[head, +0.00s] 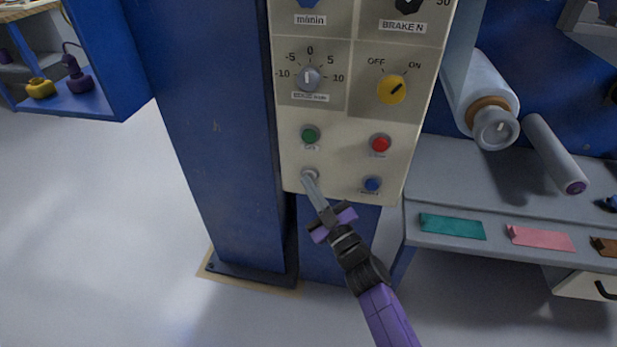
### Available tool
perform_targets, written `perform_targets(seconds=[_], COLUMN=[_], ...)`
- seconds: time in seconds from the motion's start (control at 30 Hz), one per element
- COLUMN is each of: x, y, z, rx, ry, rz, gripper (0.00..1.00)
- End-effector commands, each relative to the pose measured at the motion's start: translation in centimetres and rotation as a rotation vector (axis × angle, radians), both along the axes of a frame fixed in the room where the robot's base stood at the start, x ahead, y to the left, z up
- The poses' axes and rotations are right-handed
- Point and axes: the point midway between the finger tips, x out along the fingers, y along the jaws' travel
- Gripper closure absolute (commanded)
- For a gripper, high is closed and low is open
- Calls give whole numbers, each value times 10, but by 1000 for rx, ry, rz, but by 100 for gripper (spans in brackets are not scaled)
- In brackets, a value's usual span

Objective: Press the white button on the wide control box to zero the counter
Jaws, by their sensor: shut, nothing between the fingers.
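The wide control box (345,155) is a cream panel fixed to a blue column, with knobs in its upper part and several buttons below. The white button (308,174) is at the panel's lower left, under the green button (310,135). My gripper (311,180) is shut and empty, with its fingertips at the white button's lower edge. The tips partly cover the button. I cannot tell whether they touch it or whether it is pushed in. The counter is not recognisable in this view.
A red button (381,143) and a blue button (372,184) sit to the right on the panel. Rollers (482,95) and a grey shelf (480,190) stand right. The floor at left is clear.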

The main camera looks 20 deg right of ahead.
Motion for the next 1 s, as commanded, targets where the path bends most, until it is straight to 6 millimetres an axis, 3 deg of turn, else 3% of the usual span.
perform_targets(seconds=[1.0], x=[-23], y=[17], z=[-1], rx=[1], ry=[1], rz=[1], gripper=[100])
